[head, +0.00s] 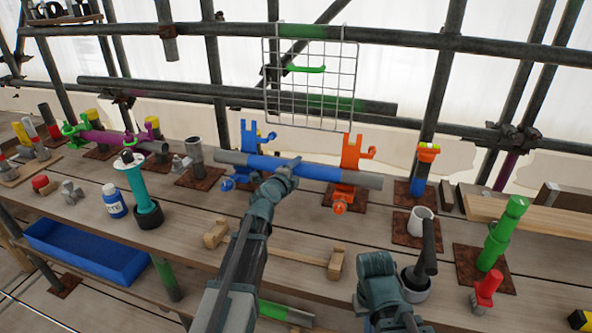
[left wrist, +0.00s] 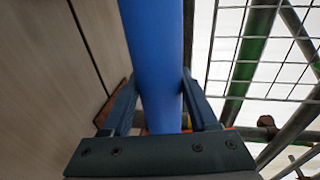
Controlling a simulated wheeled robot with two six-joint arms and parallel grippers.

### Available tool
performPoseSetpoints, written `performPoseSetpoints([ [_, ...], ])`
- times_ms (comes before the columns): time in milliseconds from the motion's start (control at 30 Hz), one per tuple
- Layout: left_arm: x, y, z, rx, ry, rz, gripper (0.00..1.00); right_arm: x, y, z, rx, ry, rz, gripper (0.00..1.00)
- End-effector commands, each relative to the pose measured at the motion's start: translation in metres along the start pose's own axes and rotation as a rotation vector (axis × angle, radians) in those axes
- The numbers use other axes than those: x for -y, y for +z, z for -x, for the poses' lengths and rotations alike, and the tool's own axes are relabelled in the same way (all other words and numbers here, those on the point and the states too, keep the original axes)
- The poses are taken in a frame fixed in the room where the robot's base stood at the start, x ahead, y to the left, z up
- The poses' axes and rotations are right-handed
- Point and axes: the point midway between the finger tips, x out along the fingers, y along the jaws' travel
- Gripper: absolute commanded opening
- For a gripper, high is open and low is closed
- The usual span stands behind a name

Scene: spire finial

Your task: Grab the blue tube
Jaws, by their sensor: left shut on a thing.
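The blue tube (head: 320,173) is a grey pipe with a blue middle section. It lies level across a blue clamp stand (head: 249,145) on the left and an orange clamp stand (head: 350,160) on the right. My left gripper (head: 289,168) is on the blue section between the two stands. In the left wrist view, the blue tube (left wrist: 155,45) runs between the two fingers of the left gripper (left wrist: 160,90), which are shut on it. The far side of the tube is hidden. Fingers of my right gripper do not show.
A wire grid (head: 312,85) hangs behind the tube. A wooden-ended bar (head: 275,250) lies in front on the plank table. A teal-and-white post (head: 140,190) and a blue tray (head: 85,252) are to the left. A grey cup (head: 420,224) and green post (head: 502,232) are to the right.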

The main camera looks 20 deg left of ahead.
Motion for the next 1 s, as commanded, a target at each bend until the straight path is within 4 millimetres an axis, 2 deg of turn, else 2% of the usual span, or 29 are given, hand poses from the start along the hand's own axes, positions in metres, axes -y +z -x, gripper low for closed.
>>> performPoseSetpoints([
  [633, 0.082, -0.001, 0.016, 0.002, -0.002, 0.001, 0.0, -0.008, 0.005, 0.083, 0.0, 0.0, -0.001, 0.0],
  [800, 0.093, -0.001, 0.018, 0.002, -0.002, 0.001, 0.0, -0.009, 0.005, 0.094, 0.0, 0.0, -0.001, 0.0],
  [1000, 0.094, -0.001, 0.018, 0.002, -0.002, 0.001, 0.0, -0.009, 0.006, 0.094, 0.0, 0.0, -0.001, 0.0],
])
